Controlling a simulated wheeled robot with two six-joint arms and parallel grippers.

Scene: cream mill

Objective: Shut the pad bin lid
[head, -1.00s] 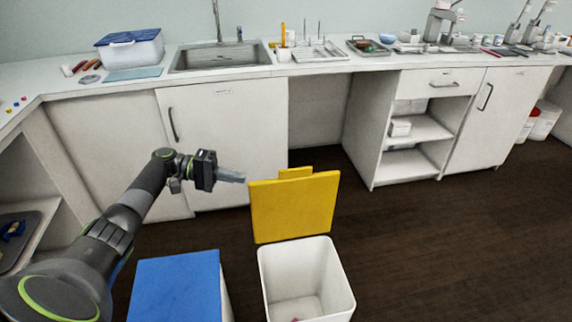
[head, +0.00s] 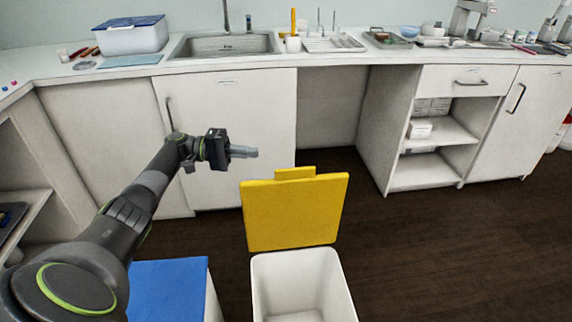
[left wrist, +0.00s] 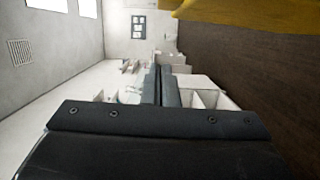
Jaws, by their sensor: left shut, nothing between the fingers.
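The pad bin (head: 300,285) is a white open-topped bin on the floor at the bottom middle of the head view. Its yellow lid (head: 294,213) stands upright along the bin's far edge, with a small tab on top, so the bin is open. In the left wrist view the yellow lid (left wrist: 250,14) shows at the top right. My left gripper (head: 246,152) is shut and empty, above and to the left of the lid, apart from it. Its closed fingers also show in the left wrist view (left wrist: 162,85). My right gripper is not in view.
A bin with a blue lid (head: 166,290) stands left of the white bin, its lid down. White cabinets and a counter (head: 380,62) with a sink (head: 225,46) run along the back. Dark floor (head: 440,255) is clear to the right.

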